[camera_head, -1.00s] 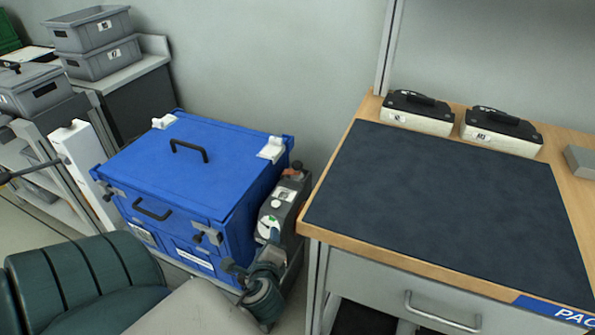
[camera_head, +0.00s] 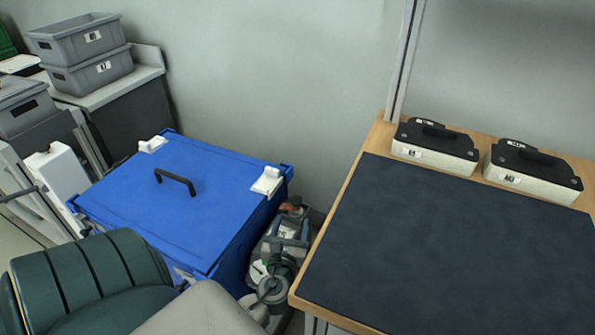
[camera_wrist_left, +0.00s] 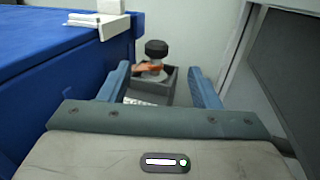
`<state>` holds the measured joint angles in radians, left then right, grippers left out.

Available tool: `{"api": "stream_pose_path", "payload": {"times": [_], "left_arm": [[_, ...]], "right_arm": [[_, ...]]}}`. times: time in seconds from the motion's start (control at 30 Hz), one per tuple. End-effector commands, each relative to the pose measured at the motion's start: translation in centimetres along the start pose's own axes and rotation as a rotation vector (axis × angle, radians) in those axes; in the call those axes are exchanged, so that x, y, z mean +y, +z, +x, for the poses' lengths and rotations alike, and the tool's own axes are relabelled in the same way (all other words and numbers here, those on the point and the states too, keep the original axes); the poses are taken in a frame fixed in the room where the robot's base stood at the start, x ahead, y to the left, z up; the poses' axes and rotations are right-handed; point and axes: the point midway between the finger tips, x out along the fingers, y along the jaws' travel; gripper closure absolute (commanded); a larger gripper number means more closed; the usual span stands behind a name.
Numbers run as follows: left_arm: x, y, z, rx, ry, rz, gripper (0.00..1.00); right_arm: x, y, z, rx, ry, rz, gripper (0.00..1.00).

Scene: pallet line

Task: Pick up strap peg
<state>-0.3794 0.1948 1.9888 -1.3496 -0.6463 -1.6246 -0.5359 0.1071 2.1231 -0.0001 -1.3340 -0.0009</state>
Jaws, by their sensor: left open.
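A short peg with a black round head and a pale stem (camera_wrist_left: 156,50) stands at a small dark grey box (camera_wrist_left: 172,80) in the left wrist view; I take it to be the strap peg. Something orange-brown lies around its stem. In the head view the orange-brown part (camera_head: 291,206) shows in the gap between the blue crate and the bench, and the peg is hard to make out. My left gripper (camera_wrist_left: 160,85) is open and empty. Its blue fingers frame the peg, which stands beyond the tips. In the head view the gripper (camera_head: 287,240) is partly hidden by my arm.
The blue crate (camera_head: 215,200) with white corner pieces and a black handle stands close on the left. The bench with a dark mat (camera_head: 450,250) stands close on the right. Two black-topped boxes (camera_head: 435,147) sit at its back. The gap is narrow.

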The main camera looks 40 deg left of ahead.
Motion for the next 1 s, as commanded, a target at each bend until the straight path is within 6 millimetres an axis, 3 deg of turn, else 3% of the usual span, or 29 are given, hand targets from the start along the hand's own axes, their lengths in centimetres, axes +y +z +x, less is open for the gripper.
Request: {"api": "stream_pose_path", "payload": {"times": [0.13,0.37,0.7,1.0], "left_arm": [[0.0,0.2,2.6,-0.003,0.001,0.001,0.43],[0.1,0.2,4.4,-0.001,0.002,0.000,0.43],[0.5,0.5,8.9,0.000,0.001,-0.002,0.43],[0.5,0.4,9.2,0.001,0.001,-0.002,0.45]], "right_arm": [[0.0,0.2,0.8,-0.007,-0.001,0.001,0.64],[0.0,0.4,1.4,-0.012,-0.001,0.002,0.64],[0.0,1.1,3.1,-0.024,-0.002,0.004,0.64],[0.0,1.1,3.3,-0.025,-0.002,0.004,0.64]]}}
